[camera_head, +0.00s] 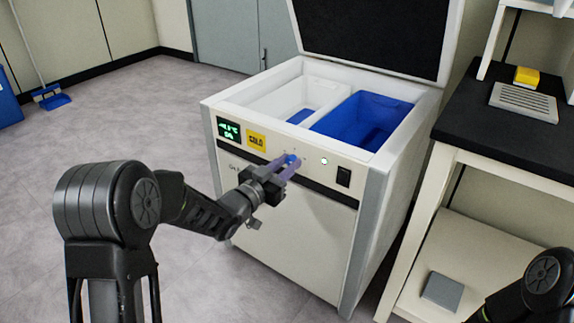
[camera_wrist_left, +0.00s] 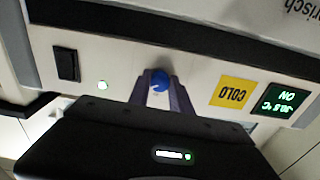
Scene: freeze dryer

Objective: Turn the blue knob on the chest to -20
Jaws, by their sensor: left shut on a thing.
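The white chest (camera_head: 300,225) stands in front of me with its lid raised. Its blue knob (camera_head: 291,160) is on the upper front panel, between the yellow COLD label (camera_head: 256,139) and a white round light (camera_head: 324,161). My left gripper (camera_head: 287,168) reaches the panel with its two purple fingers around the knob, shut on it. In the left wrist view the knob (camera_wrist_left: 159,80) shows upside down between the fingertips. The scale marks around it are too small to read. My right arm shows only in part at the lower right; its gripper is out of view.
A black rocker switch (camera_head: 343,176) and a green display (camera_head: 229,130) are on the same panel. The open chest holds a white bin and a blue bin (camera_head: 362,120). A black-topped bench (camera_head: 495,130) stands close on the right.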

